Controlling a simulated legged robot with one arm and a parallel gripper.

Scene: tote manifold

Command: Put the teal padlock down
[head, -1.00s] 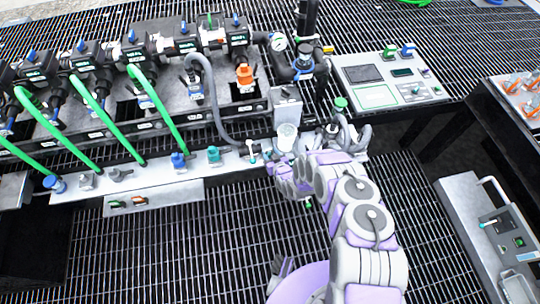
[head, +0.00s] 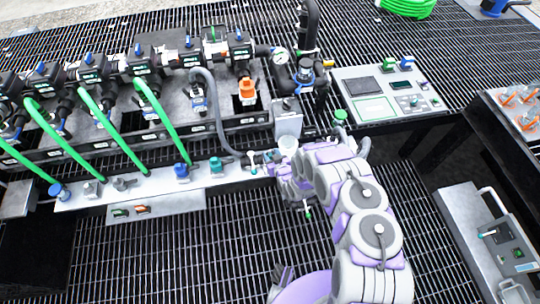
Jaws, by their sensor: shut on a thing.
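My gripper (head: 271,162) is at the far end of my arm, low over the right end of the pale rail (head: 236,170). It is shut on the teal padlock (head: 268,156), of which only a small teal patch shows; my wrist and fingers hide most of it. I cannot tell whether the padlock touches the rail. A separate teal fitting (head: 216,165) stands on the rail to the left of the gripper.
A clear cup (head: 288,144) and a grey box (head: 288,122) are close by the gripper. A control panel (head: 388,92) lies to the right.

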